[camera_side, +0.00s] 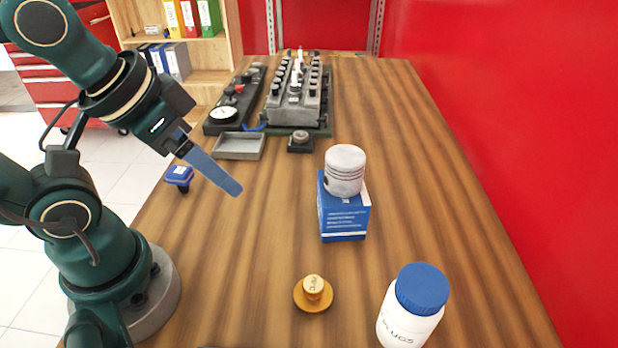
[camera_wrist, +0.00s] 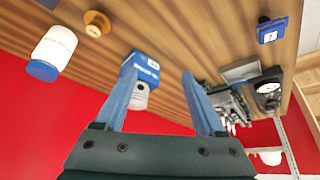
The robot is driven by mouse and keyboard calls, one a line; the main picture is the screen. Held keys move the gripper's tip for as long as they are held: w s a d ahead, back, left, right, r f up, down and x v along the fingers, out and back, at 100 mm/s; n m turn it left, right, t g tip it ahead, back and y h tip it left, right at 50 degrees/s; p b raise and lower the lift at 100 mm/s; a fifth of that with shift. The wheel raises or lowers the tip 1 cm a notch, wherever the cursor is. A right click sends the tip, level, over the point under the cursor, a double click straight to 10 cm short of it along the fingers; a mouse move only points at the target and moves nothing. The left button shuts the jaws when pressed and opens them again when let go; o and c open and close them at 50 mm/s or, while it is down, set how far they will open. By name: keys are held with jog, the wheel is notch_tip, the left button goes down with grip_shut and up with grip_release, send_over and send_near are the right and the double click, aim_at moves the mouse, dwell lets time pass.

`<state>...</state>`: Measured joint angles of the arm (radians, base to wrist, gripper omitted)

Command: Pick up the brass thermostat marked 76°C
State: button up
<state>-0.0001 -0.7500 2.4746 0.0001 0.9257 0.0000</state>
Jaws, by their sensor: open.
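The brass thermostat (camera_side: 313,292) stands on the wooden table towards the near side, with a wide flange at its base and a round top. There are marks on its top, but they are too small to read surely. It also shows in the wrist view (camera_wrist: 96,27), at the upper left. My gripper (camera_side: 233,188) hangs above the table, behind and to the left of the thermostat in the side view and well apart from it. In the wrist view my gripper (camera_wrist: 162,63) has its two blue fingers spread wide with nothing held between them.
A white bottle with a blue cap (camera_side: 412,306) stands right of the thermostat. A piston (camera_side: 345,170) sits on a blue box (camera_side: 343,218) behind it. A blue-topped part (camera_side: 179,176), a grey tray (camera_side: 239,146) and an engine head (camera_side: 297,95) are farther back.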

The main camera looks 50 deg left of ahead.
jog(key=w+a+r+t+y, duration=0.45)
jog(key=w+a+r, duration=0.25)
jog(key=w+r, duration=0.3)
jog(key=w+r+m+t+h, duration=0.1)
jog(key=w+r+m+t, duration=0.1)
jog(key=w+t, duration=0.25)
jog(key=m+g+h, duration=1.1)
jog(key=m+h, duration=0.2)
jog(key=h, duration=0.4)
send_over(313, 283)
jog(key=s+a, duration=0.1)
jog(key=a, duration=0.4)
notch_tip(313, 283, down, 8)
jog(key=f, duration=1.6)
jog(key=shift+s+d+f, duration=0.1)
jog(key=shift+d+f, duration=0.15)
jog(key=shift+f, duration=0.05)
jog(key=shift+d+f, duration=0.25)
jog(key=shift+d, duration=0.05)
jog(key=shift+x, duration=2.25)
jog(key=shift+f, duration=0.1)
